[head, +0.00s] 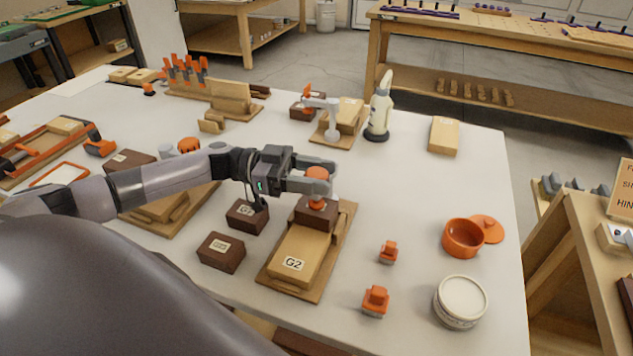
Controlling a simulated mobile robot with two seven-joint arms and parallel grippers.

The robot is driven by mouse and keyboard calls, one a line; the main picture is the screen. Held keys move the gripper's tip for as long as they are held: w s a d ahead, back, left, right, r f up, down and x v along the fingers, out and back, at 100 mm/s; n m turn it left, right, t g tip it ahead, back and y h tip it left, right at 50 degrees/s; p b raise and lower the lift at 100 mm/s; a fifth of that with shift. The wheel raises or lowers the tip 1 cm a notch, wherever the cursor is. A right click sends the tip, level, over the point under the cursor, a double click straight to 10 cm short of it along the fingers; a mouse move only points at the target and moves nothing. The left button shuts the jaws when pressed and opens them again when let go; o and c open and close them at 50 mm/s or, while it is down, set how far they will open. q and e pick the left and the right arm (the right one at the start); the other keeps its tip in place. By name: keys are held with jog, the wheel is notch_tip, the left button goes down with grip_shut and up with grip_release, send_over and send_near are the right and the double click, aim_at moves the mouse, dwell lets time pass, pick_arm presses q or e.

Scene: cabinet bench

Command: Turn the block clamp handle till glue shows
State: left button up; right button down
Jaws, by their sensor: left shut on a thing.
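My left gripper (325,176) is shut on an orange clamp handle (316,174) near the middle of the head view. The handle sits on top of a dark brown block (317,212), at the far end of a light wooden block labelled G2 (295,258). Both blocks rest on a flat wooden base board (340,240). The gripper fingers partly hide the handle. I cannot make out any glue at the block joint. My right gripper is not in view.
Dark brown blocks (221,252) and (246,216) lie left of the board. Small orange clamps (376,300), an orange pot (462,238) and a white lidded tub (460,302) stand to the right. A cream glue bottle (379,110) stands behind. The right back of the table is mostly clear.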

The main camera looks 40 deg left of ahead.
aim_at(317, 173)
pick_arm(q)
jog(key=shift+m+g+h, duration=0.3)
jog(key=shift+m+g, duration=0.1)
jog(key=shift+g, duration=0.2)
jog(key=o, duration=1)
jog(key=shift+r, duration=0.15)
notch_tip(317, 173, up, 20)
jog(key=shift+f+p, duration=0.1)
jog(key=shift+p, duration=0.4)
dwell(0.3)
